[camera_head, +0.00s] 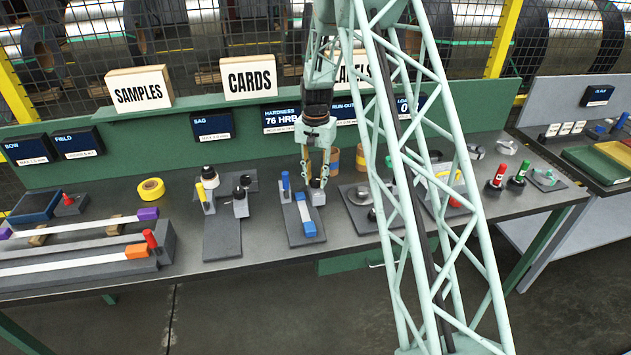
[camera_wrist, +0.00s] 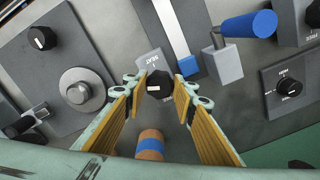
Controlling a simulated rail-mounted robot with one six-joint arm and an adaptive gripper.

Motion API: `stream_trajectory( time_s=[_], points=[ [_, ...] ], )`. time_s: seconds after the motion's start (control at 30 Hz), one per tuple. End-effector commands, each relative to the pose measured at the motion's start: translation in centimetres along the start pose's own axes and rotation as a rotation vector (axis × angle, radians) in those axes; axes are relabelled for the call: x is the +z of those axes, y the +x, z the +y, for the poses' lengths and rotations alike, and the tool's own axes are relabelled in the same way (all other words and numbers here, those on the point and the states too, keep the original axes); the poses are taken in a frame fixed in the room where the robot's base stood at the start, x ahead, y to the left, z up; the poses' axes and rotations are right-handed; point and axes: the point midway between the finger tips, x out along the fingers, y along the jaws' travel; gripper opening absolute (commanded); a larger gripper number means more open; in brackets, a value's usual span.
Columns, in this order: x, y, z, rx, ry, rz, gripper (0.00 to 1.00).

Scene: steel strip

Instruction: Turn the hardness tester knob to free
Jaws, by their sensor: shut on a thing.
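The hardness tester is a grey plate (camera_head: 296,236) on the bench, with a blue-handled lever (camera_head: 286,184) and a blue-ended strip (camera_head: 308,228). A small grey block (camera_head: 317,197) at its back right carries the black knob (camera_wrist: 160,84). Lettering on the block in the wrist view seems to read "SEAT". My gripper (camera_head: 316,179) points down over this block. In the wrist view my gripper (camera_wrist: 161,92) has one finger on each side of the knob, shut on it. The knob's pointer direction is too small to tell.
Neighbouring fixtures stand close by: a plate with a round disc (camera_head: 364,194) to the right and a plate with a yellow-handled post (camera_head: 207,192) to the left. Orange-brown rolls (camera_head: 334,160) stand just behind. The hardness display (camera_head: 281,117) reads 76 HRB.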

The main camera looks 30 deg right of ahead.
Motion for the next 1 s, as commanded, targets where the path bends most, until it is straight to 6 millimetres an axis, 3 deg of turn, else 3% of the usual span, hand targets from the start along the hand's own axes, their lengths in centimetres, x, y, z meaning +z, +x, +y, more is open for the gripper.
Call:
stream_trajectory(
  time_s=[1.0],
  points=[
    [-0.13, 0.03, 0.26, 0.0, -0.796, 0.001, 0.14]
  ],
)
